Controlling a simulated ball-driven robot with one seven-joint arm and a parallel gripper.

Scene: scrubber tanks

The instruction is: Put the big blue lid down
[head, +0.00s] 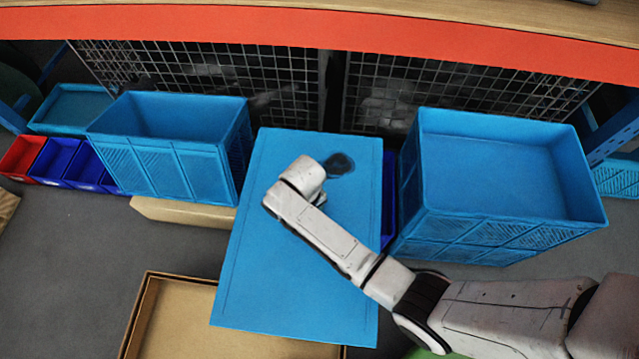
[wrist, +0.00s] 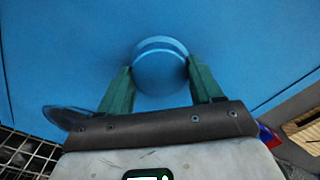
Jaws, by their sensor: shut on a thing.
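The big blue lid (head: 285,255) is a wide flat rectangle with a thin line near its edge, in the middle of the head view. In the wrist view the lid (wrist: 60,45) fills most of the picture, with a round blue knob (wrist: 160,75) at its centre. My gripper (wrist: 160,82) has its two green fingers on either side of the knob, shut on it. In the head view my arm crosses over the lid and hides the knob and fingers. A dark oval patch (head: 339,163) shows on the lid near its far end. I cannot tell what supports the lid.
Open blue crates stand left (head: 165,165) and right (head: 490,175) of the lid. The lid partly covers an open cardboard box (head: 140,315) at the front. Small red and blue bins (head: 55,160) sit far left. An orange-edged shelf (head: 330,35) and wire mesh lie behind.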

